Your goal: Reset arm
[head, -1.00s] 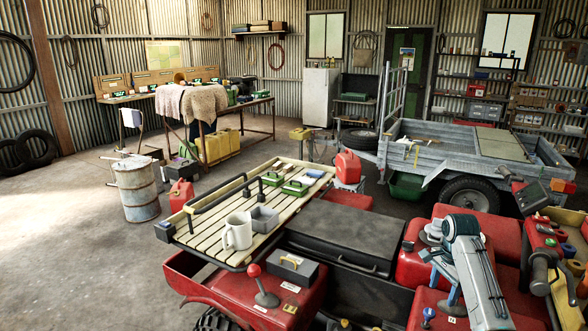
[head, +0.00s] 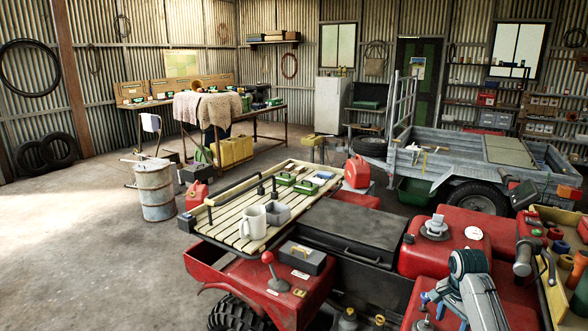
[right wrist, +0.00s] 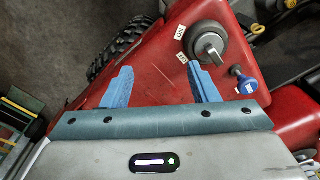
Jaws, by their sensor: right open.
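My right gripper (right wrist: 160,68) is open, with its two blue fingers spread wide and nothing between them. It is above the red bodywork (right wrist: 155,80) of the quad. In the head view my right arm comes in at the lower right, and its gripper is partly hidden behind its own wrist. In the right wrist view a grey rotary switch (right wrist: 206,43) with ON and OFF labels lies just beyond the right-hand finger. A blue knob (right wrist: 243,82) stands to the right of that finger, apart from it. My left gripper is in neither view.
A red-knobbed lever (head: 268,258) and a yellow tray (head: 542,285) of parts flank the quad's middle. Open concrete floor (head: 90,245) lies at the left.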

